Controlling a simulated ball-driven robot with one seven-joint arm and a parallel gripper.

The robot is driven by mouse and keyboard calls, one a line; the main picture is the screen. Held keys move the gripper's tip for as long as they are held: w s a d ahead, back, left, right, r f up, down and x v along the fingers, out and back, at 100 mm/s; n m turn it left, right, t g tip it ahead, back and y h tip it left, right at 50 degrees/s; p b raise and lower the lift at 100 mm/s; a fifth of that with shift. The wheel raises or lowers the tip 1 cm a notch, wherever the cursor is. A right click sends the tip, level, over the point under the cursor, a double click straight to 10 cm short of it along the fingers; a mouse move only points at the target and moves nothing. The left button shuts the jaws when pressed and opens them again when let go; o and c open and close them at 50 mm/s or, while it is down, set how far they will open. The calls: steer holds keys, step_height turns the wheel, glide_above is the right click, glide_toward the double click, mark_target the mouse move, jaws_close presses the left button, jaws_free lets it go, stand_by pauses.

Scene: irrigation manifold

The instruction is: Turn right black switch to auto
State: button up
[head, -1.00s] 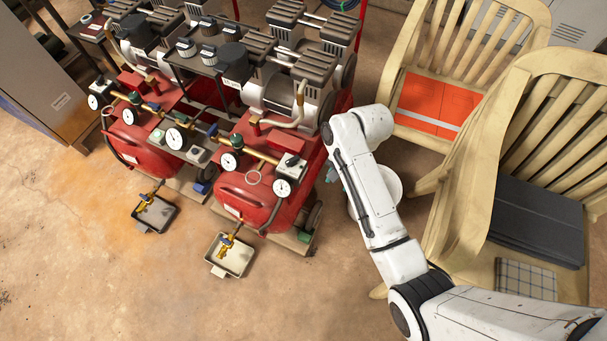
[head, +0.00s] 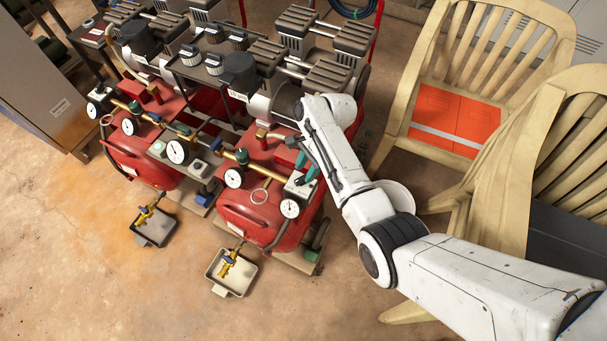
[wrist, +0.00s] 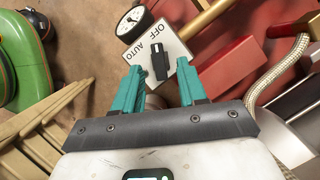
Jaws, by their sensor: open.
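The right black switch (wrist: 159,60) is a black knob on a light plate (wrist: 177,48) marked OFF and AUTO in the wrist view. In that view, AUTO is printed to the left of the knob and OFF above it. My gripper (wrist: 162,83) is open, with its two teal fingers apart and the knob showing between and just beyond their tips. I cannot tell whether a finger touches it. In the head view my gripper (head: 304,168) is over the switch box (head: 300,188) on the right red compressor (head: 262,205), and the knob is largely hidden.
A round gauge (head: 290,208) stands close in front of the switch box. A braided hose (wrist: 285,68) and red metal parts lie to the right in the wrist view. Bare floor is open at the lower left.

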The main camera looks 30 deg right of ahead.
mark_target(302, 180)
steer(key=shift+x, duration=1.4)
jaws_close()
